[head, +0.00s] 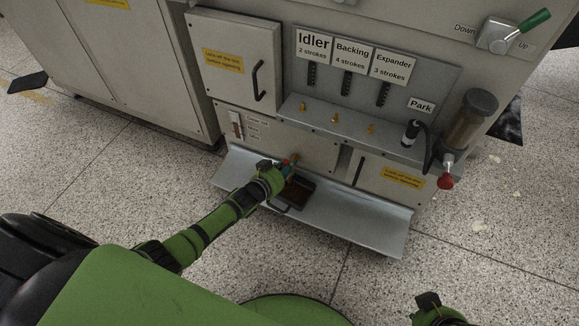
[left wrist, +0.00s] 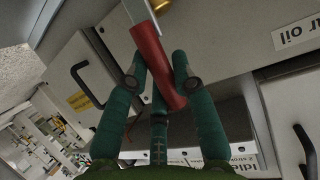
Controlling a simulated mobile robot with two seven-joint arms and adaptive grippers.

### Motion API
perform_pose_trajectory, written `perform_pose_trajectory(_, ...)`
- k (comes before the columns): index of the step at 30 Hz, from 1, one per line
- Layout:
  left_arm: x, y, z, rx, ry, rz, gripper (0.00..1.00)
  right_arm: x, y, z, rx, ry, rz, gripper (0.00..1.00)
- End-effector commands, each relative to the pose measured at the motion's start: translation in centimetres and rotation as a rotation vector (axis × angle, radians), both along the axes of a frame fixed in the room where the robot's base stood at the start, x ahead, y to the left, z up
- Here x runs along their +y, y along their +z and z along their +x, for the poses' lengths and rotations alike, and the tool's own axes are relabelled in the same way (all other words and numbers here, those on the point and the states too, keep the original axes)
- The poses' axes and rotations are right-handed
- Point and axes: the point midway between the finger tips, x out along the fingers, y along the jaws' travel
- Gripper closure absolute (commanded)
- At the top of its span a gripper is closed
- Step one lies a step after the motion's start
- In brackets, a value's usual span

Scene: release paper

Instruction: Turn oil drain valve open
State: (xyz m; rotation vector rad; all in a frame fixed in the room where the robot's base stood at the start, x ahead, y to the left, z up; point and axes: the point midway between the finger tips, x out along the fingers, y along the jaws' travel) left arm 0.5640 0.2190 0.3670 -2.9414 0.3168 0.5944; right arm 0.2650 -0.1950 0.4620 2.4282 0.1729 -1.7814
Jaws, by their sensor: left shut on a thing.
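The oil drain valve has a red handle (left wrist: 152,58) on a grey metal lever, with a brass fitting (left wrist: 161,5) beside it at the top of the left wrist view. My left gripper (left wrist: 158,85) has its green fingers closed around the red handle. In the head view my left gripper (head: 280,172) reaches the lower front of the grey machine, and the brass valve (head: 294,158) shows just past it. The handle is mostly hidden there. My right gripper (head: 428,301) is at the bottom right, away from the machine; its fingers are not clear.
A dark pan (head: 299,191) sits below the valve on the projecting metal shelf (head: 348,226). A cabinet door (head: 238,60) with a black handle is above left. A red knob (head: 445,182) hangs under a cylinder at right. Speckled floor is clear in front.

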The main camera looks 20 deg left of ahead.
Motion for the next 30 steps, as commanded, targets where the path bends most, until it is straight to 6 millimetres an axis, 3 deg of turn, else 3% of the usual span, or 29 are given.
perform_pose_trajectory(6,0.91,0.2,0.19,0.001,0.003,-0.065,1.0,0.05,-0.54,0.22,0.002,0.0,0.001,1.0)
perform_pose_trajectory(23,1.09,0.21,0.22,0.001,0.006,-0.097,1.0,0.09,-0.69,0.35,-0.002,0.001,0.001,1.0)
perform_pose_trajectory(24,1.09,0.21,0.22,0.001,0.006,-0.097,0.58,0.08,-0.68,0.35,-0.002,0.001,0.001,1.0)
perform_pose_trajectory(25,1.09,0.22,0.23,0.001,0.006,-0.097,0.49,0.09,-0.7,0.34,-0.002,0.001,0.001,1.0)
perform_pose_trajectory(30,0.94,0.18,0.16,0.001,0.003,-0.096,0.49,0.08,-0.69,0.34,-0.001,0.001,0.001,1.0)
